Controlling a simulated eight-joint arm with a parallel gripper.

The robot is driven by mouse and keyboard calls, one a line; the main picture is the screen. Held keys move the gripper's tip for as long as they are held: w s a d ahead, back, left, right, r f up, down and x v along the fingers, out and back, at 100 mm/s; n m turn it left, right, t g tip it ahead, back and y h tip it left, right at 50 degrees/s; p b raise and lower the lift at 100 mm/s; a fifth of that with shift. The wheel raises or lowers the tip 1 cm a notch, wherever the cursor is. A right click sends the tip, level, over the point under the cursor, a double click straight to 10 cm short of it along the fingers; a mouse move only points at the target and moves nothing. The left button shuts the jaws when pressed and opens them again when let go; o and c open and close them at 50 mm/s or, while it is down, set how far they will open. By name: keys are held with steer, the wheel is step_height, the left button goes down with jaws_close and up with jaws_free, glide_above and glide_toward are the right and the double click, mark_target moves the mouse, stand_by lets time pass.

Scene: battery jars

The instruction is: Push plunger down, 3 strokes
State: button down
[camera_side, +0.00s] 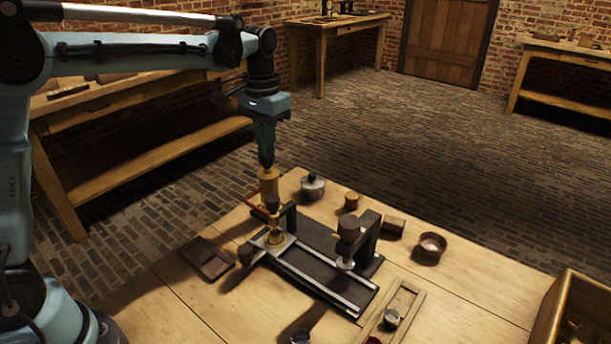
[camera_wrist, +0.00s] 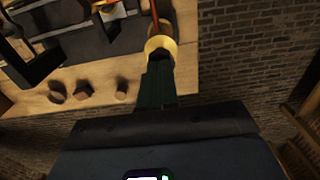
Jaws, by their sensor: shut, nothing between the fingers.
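The plunger has a golden cylindrical head (camera_side: 268,182) and stands upright over a brass fitting (camera_side: 276,236) on the dark bench fixture (camera_side: 310,236). My gripper (camera_side: 266,165) is shut and points straight down at the top of the head. Its tips look to be touching the head or just above it; I cannot tell which. In the wrist view the shut fingers (camera_wrist: 154,84) reach toward the round yellow top of the plunger (camera_wrist: 160,44). The fingers hide part of that top. A reddish lever or tube (camera_side: 256,201) sits beside the plunger.
A dark upright press-like stand (camera_side: 367,238) rises on the fixture to the right. A lidded metal pot (camera_side: 312,187), a copper bowl (camera_side: 432,244) and small blocks stand behind. A dark tray (camera_side: 208,258) lies at left, a wooden crate (camera_side: 545,320) at the right edge.

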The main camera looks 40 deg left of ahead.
steer(key=shift+f, duration=0.3)
steer(key=shift+r, duration=0.1)
step_height(320, 180, up, 14)
steer(key=shift+r, duration=0.15)
stand_by(0.5)
steer(key=shift+r, duration=0.1)
stand_by(0.6)
step_height(320, 180, up, 2)
steer(key=shift+r, duration=0.1)
stand_by(0.5)
steer(key=shift+f, duration=7.05)
steer(key=shift+f, duration=0.1)
